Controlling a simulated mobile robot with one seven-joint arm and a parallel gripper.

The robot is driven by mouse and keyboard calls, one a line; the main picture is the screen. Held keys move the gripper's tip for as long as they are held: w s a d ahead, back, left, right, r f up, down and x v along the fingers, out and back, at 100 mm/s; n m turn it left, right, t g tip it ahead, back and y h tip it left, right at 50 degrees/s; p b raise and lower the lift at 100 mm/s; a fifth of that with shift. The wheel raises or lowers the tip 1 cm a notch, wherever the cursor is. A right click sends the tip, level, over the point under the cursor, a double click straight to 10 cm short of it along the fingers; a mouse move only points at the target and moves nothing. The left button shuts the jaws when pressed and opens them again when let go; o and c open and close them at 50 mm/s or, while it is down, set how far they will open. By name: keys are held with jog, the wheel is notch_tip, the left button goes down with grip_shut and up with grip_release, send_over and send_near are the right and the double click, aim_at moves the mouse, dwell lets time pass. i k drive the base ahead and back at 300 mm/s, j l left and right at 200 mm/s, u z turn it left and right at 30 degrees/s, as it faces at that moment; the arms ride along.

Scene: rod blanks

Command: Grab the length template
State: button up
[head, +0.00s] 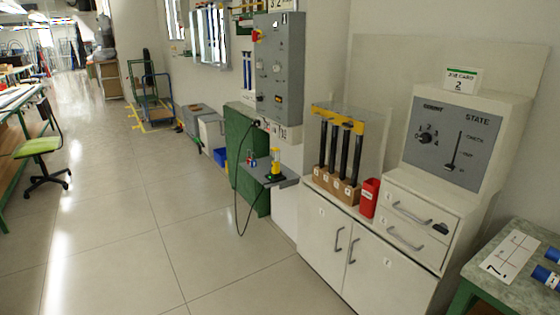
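I cannot tell for certain which thing is the length template. A flat white plate with red lines and dark marks (509,256) lies on the table at the lower right. Several dark rods (339,151) stand upright in brown numbered blocks (336,187) under a yellow bar (337,118), on the white cabinet. My gripper is not in view.
The white cabinet (323,232) has doors, drawers and a grey panel marked STATE (452,142). A red container (369,197) stands beside the rods. Blue cylinders (545,276) lie on the right table (490,283).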

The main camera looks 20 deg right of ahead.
aim_at(506, 261)
jog(key=i+j+z, duration=0.1)
jog(key=i, duration=0.45)
jog(key=i+j, duration=0.15)
jog(key=i, duration=0.45)
jog(key=i+z, duration=0.2)
jog(key=z, duration=0.2)
jog(key=i+j+z, duration=0.1)
jog(key=z, duration=0.3)
jog(key=i+j+z, duration=0.15)
jog(key=z, duration=0.25)
jog(key=i+j+z, duration=0.1)
jog(key=z, duration=0.35)
jog(key=i+j+z, duration=0.2)
jog(key=z, duration=0.25)
jog(key=i+j+z, duration=0.15)
jog(key=z, duration=0.3)
jog(key=i+j+z, duration=0.1)
jog(key=j+z, duration=0.55)
jog(key=z, duration=0.25)
jog(key=i+j+z, duration=0.15)
jog(key=j+z, duration=0.2)
jog(key=i+j+z, duration=0.1)
jog(key=j+z, duration=0.25)
jog(key=i, duration=0.8)
